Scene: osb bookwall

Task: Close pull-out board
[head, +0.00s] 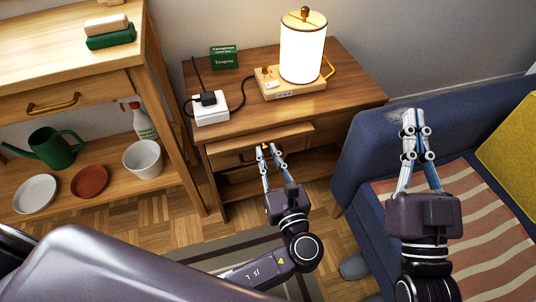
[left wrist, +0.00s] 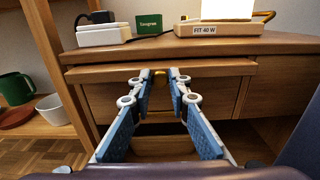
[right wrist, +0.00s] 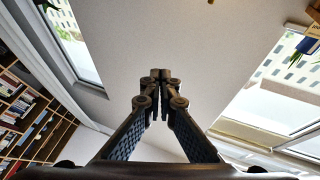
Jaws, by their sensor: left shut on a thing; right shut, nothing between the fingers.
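The pull-out board (head: 290,138) is a wooden slab under the top of the bedside cabinet (head: 350,90). It juts out past the cabinet front, and it also shows in the left wrist view (left wrist: 220,68). My left gripper (head: 268,149) is at the board's front edge, shut on a small brass knob (left wrist: 160,72), which its fingertips partly hide. A drawer with a brass handle (left wrist: 160,113) lies below the board, partly behind the fingers. My right gripper (head: 413,116) is shut and empty above the blue sofa; it also shows in the right wrist view (right wrist: 160,76).
A lit lamp (head: 303,48), a white socket box (head: 212,109) and a green box (head: 224,58) stand on the cabinet top. A wooden shelf unit (head: 150,75) with pots and a watering can (head: 52,147) is at left. The sofa (head: 365,140) stands close at right.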

